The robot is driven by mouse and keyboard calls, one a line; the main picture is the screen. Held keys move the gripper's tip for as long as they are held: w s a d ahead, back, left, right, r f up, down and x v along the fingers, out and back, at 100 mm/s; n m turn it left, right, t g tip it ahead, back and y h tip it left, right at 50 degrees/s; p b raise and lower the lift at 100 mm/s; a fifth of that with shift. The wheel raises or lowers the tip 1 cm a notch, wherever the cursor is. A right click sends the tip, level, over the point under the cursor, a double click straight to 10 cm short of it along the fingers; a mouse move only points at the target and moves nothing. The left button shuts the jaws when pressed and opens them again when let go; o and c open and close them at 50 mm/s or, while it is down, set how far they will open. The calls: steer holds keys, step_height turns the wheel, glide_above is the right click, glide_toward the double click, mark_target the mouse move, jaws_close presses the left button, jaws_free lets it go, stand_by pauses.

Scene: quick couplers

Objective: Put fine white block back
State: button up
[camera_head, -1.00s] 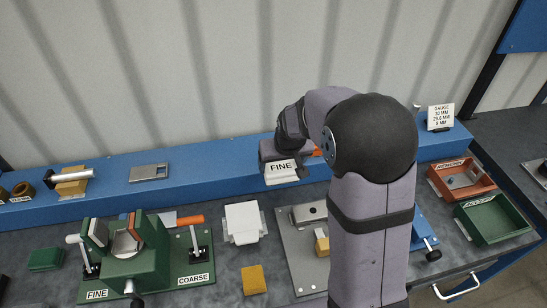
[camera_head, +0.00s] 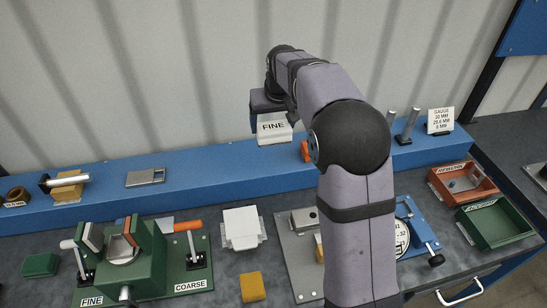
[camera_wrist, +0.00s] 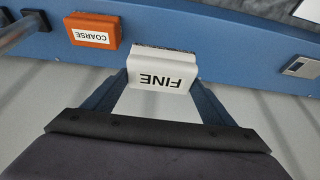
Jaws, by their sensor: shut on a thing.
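The white block marked FINE (camera_wrist: 162,72) is held between the two fingers of my gripper (camera_wrist: 160,82) in the wrist view. In the head view the white block (camera_head: 273,129) hangs from my gripper (camera_head: 270,108) in front of the wall, above or at the blue shelf (camera_head: 230,170). I cannot tell whether it touches the shelf. The orange block marked COARSE (camera_wrist: 95,30) sits on the shelf beside it in the wrist view. In the head view the orange block (camera_head: 306,151) is partly hidden by my arm.
Two upright pins (camera_head: 408,122) and a gauge sign (camera_head: 440,120) stand on the shelf to the right. A metal plate (camera_head: 145,177) lies on it to the left. A green clamp fixture (camera_head: 140,255), a white stand (camera_head: 242,228) and red and green trays (camera_head: 497,222) are on the bench.

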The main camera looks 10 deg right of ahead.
mark_target(276, 137)
steer(key=shift+f+p, duration=1.3)
steer(key=shift+f, duration=3.45)
steer(key=shift+f, duration=0.2)
steer(key=o, duration=1.2)
steer(key=shift+c, duration=0.2)
steer(key=shift+r, duration=0.1)
steer(key=shift+s+r, duration=0.1)
steer(key=shift+r, duration=0.25)
steer(key=b+v, duration=0.3)
steer(key=v, duration=0.8)
steer(key=shift+s+r, duration=0.1)
steer(key=shift+r, duration=0.15)
